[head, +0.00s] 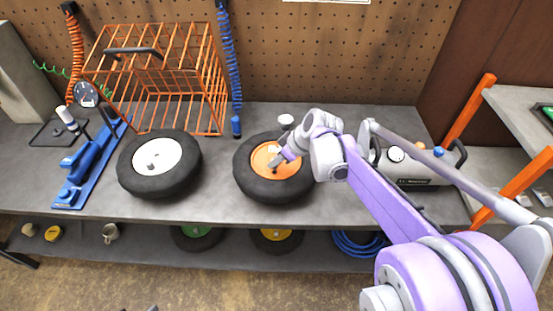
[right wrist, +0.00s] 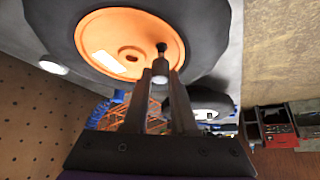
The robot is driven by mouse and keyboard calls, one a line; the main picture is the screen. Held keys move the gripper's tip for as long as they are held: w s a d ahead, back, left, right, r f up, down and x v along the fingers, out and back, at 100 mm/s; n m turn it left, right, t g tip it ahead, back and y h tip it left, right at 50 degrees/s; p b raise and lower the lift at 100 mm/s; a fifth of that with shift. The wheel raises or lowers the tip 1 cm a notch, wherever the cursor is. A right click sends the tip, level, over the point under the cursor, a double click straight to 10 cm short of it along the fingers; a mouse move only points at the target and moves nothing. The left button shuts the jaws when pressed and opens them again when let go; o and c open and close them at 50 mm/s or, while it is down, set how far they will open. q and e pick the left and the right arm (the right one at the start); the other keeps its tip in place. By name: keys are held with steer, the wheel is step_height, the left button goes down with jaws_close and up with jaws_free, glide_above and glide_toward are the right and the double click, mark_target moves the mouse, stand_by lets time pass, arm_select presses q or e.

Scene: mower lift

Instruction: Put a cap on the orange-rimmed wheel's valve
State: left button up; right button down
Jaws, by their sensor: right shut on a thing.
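The orange-rimmed wheel (head: 262,161) lies flat on the grey bench, its black tyre around an orange hub. In the right wrist view its orange rim (right wrist: 112,38) fills the top, with a dark valve stem (right wrist: 161,48) standing near the rim's edge. My right gripper (head: 276,162) is over this hub. In the right wrist view its fingers (right wrist: 160,78) are shut on a small grey cylindrical cap (right wrist: 160,71), in line with the valve. I cannot tell whether cap and valve touch or how far they overlap. Small dark tips at the head view's bottom edge may be my left gripper (head: 140,308).
A white-rimmed wheel (head: 157,157) lies to the left, beside a blue tool with a gauge (head: 86,160). An orange wire cage (head: 165,75) stands behind. A white tank (head: 408,171) sits at the right. Wheels and a blue hose (head: 358,244) are on the shelf below.

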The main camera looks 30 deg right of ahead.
arm_select(q)
steer(key=shift+s+f+b, duration=0.3)
steer(key=shift+f+b, duration=0.35)
steer(key=shift+f, duration=0.25)
arm_select(e)
steer(key=shift+f, duration=1.3)
steer(key=shift+c, duration=1.6)
jaws_free()
arm_select(q)
steer(key=shift+r, duration=0.2)
arm_select(e)
steer(key=shift+r, duration=0.2)
steer(key=shift+r+p, duration=2.3)
steer(key=shift+r, duration=1.35)
arm_select(q)
step_height(320, 180, up, 6)
steer(key=w, duration=0.2)
steer(key=shift+w, duration=0.2)
arm_select(e)
steer(key=shift+a, duration=0.1)
steer(key=s+a+f+m+h, duration=0.1)
steer(key=s+a+f+m, duration=0.1)
steer(key=s+a, duration=0.3)
steer(key=s+a+f+m+h, duration=0.1)
steer(key=s+a+f+m, duration=0.2)
steer(key=s, duration=1)
steer(key=shift+s+a+h, duration=0.4)
steer(key=shift+a, duration=0.85)
